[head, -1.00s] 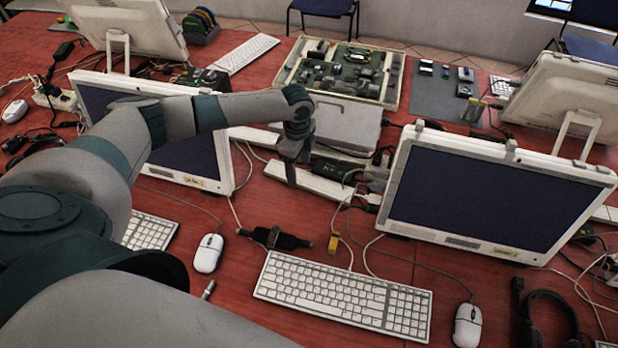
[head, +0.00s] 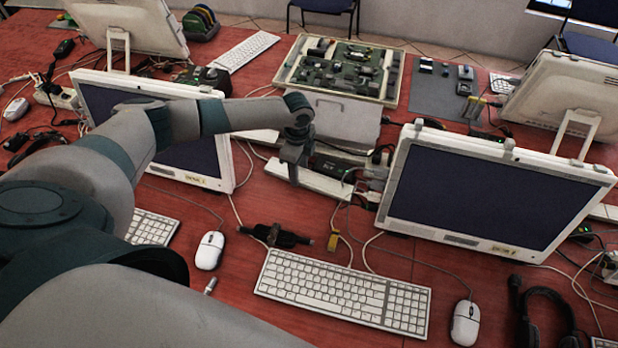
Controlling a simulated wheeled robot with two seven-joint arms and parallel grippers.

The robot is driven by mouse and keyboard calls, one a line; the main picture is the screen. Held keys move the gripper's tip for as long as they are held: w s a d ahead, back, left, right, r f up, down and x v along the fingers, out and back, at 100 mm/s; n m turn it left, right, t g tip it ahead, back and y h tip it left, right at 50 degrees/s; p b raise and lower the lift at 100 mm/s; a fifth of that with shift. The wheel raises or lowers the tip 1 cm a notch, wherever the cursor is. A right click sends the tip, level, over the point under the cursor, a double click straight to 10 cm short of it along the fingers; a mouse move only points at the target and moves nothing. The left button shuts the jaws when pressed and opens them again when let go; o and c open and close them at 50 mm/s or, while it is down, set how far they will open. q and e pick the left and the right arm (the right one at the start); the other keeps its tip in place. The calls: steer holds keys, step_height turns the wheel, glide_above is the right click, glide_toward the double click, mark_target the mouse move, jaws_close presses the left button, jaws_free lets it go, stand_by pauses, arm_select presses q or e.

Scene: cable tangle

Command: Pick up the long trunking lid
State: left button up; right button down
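A long white strip, which looks like the long trunking lid (head: 325,186), lies on the red table between the two near monitors. It slants from upper left to lower right, and its right end is near some cables and plugs. My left gripper (head: 293,178) points down at the left-middle part of the strip, with its fingertips at or just above it. The fingers look narrow and hide part of the strip. I cannot tell whether they are apart or closed on it. My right gripper is not in view.
A pale box (head: 345,118) stands just behind the strip. A monitor (head: 490,190) stands to the right and another monitor (head: 190,150) to the left, partly behind my arm. A keyboard (head: 340,290), a mouse (head: 209,251) and loose cables lie in front.

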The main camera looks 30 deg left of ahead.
arm_select(q)
step_height(320, 180, up, 10)
steer(key=b, duration=0.2)
steer(key=shift+b, duration=0.3)
stand_by(0.3)
steer(key=shift+w, duration=0.1)
stand_by(0.3)
